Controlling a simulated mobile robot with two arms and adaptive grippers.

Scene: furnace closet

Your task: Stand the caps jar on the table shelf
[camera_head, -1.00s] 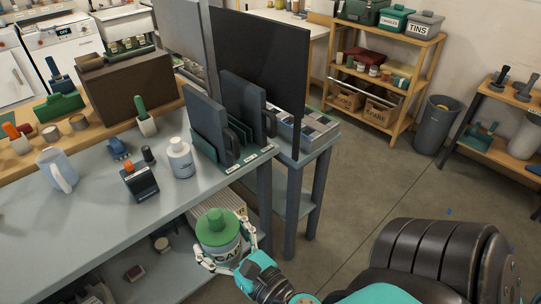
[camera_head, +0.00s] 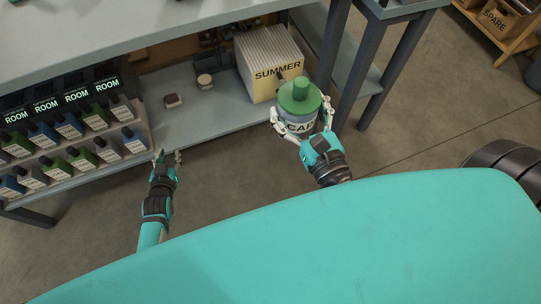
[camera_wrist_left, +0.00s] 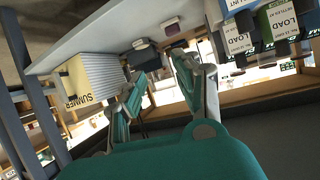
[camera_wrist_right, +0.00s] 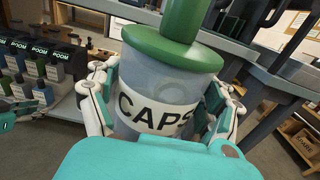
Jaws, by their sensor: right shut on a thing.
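The caps jar (camera_head: 299,99) is a grey jar with a green lid and a white CAPS label, held upright. My right gripper (camera_head: 301,125) is shut around it, in front of the shelf's right end. In the right wrist view the jar (camera_wrist_right: 165,85) fills the space between the fingers. The table shelf (camera_head: 205,122) is the grey lower board under the table top (camera_head: 120,28). My left gripper (camera_head: 167,157) is open and empty, just off the shelf's front edge. In the left wrist view its fingers (camera_wrist_left: 160,85) are spread.
A box marked SUMMER (camera_head: 268,62) stands on the shelf behind the jar. A rack of bottles (camera_head: 70,140) stands at the left. A table leg (camera_head: 331,60) rises right of the jar.

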